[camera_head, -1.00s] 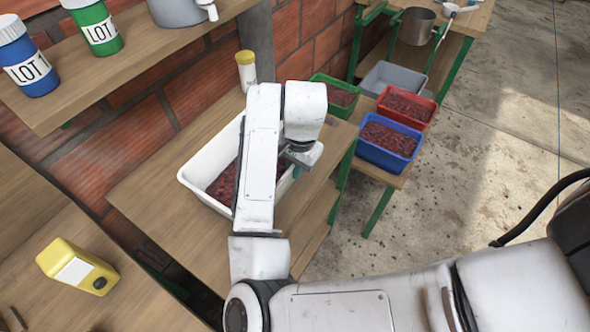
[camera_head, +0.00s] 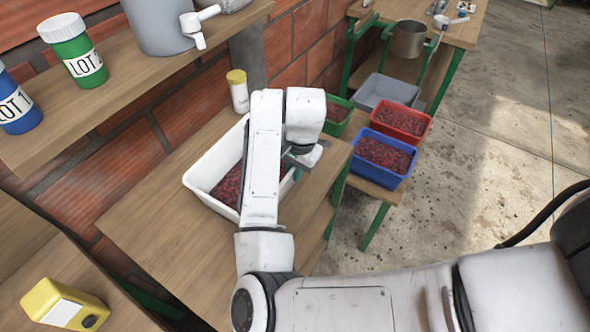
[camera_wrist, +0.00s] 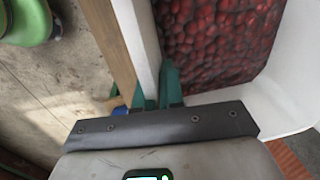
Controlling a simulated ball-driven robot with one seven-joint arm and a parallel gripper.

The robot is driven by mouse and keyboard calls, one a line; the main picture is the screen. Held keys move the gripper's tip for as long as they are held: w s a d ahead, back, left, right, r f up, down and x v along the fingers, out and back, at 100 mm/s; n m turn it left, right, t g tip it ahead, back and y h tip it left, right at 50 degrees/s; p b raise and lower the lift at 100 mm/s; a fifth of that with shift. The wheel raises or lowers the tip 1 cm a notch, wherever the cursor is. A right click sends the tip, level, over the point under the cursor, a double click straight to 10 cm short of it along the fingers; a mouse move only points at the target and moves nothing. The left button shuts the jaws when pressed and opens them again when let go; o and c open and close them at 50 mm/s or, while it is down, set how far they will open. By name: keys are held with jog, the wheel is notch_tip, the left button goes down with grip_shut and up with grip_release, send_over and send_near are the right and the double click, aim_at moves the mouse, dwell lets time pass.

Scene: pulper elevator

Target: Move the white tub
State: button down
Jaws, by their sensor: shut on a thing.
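The white tub (camera_head: 202,177) holds dark red cherries and stands on the wooden bench beside the brick wall. In the wrist view its wall (camera_wrist: 144,45) runs up between my green fingertips, with the cherries inside to the right. My gripper (camera_wrist: 158,88) is shut on this wall. In the head view my gripper (camera_head: 298,165) is at the tub's right side, and my arm hides part of the tub and its cherries.
A white jar with a yellow lid (camera_head: 238,92) stands behind the tub. Blue (camera_head: 378,177), red (camera_head: 402,133) and grey (camera_head: 385,90) tubs stand on a lower bench at right, with a green tub (camera_head: 338,118) beside them. A yellow device (camera_head: 62,303) lies at lower left.

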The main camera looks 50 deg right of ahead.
jog(key=c, duration=1.2)
grip_release()
jog(key=r, duration=0.3)
jog(key=r+p, duration=0.1)
jog(key=r, duration=0.3)
jog(key=s+r, duration=0.1)
jog(key=r, duration=0.2)
jog(key=shift+s+r, duration=0.1)
jog(key=shift+r, duration=0.25)
jog(key=s+d+f+n+t+h, duration=0.1)
jog(key=s+d+f+n+h, duration=0.1)
jog(key=s+d+n+h, duration=0.4)
jog(key=s+a+f+n+y, duration=0.2)
jog(key=s+a+f+n, duration=0.1)
jog(key=s+a+f, duration=0.1)
jog(key=s+a+f+n+y, duration=0.1)
jog(key=s+a+f+n, duration=0.3)
jog(key=a+f, duration=0.2)
jog(key=s+a+f+n+g+y, duration=0.1)
jog(key=s+a+f+n+y, duration=0.1)
jog(key=a, duration=0.5)
jog(key=shift+s+a+f+n+y, duration=0.15)
jog(key=shift+s+f+n, duration=0.3)
jog(key=shift+f, duration=0.25)
jog(key=shift+s+f+n+y, duration=0.15)
jog(key=shift+s+f+n, duration=0.2)
jog(key=shift+s+f, duration=0.25)
